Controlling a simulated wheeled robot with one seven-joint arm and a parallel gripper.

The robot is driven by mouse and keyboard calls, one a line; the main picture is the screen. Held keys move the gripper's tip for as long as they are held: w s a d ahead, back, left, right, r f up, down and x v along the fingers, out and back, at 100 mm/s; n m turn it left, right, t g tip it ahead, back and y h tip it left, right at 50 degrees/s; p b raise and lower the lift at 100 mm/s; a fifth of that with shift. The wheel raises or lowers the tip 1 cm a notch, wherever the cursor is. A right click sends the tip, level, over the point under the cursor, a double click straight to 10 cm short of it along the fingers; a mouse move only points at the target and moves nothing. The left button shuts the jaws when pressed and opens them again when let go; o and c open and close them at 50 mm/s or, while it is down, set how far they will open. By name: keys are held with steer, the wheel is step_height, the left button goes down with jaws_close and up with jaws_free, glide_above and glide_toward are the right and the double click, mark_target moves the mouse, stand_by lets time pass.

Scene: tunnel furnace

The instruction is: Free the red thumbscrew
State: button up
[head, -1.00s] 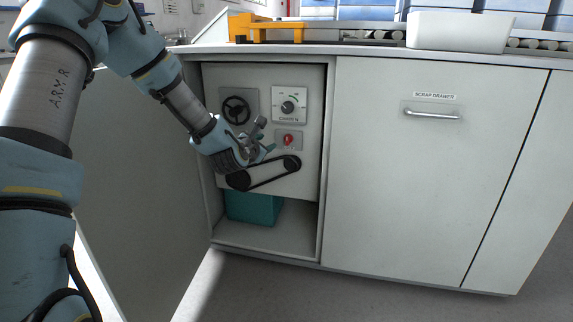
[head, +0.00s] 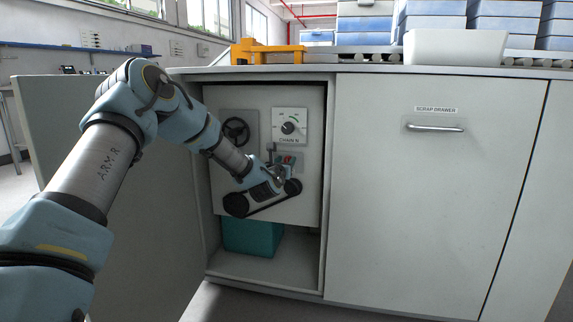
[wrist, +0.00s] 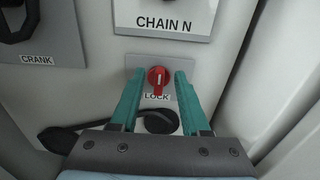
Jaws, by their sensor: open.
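The red thumbscrew (wrist: 158,79) sits on a small grey plate labelled LOCK (wrist: 184,98), on the panel inside the open cabinet bay. In the wrist view it lies between the tips of my gripper's teal fingers (wrist: 157,80), with a gap on each side. The fingers are open and hold nothing. In the head view my gripper (head: 285,168) is in front of the lock plate, and the thumbscrew (head: 288,160) is partly hidden by it.
The dial plate (head: 289,127) is above the lock plate, the crank wheel (head: 236,131) upper left. A black belt (head: 262,198) runs below. A teal bin (head: 252,237) stands at the bay's bottom. The bay's right wall (head: 328,190) is close by. The scrap drawer (head: 434,128) is shut.

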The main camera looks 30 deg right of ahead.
steer(key=shift+x, duration=0.8)
steer(key=shift+c, duration=0.3)
jaws_close()
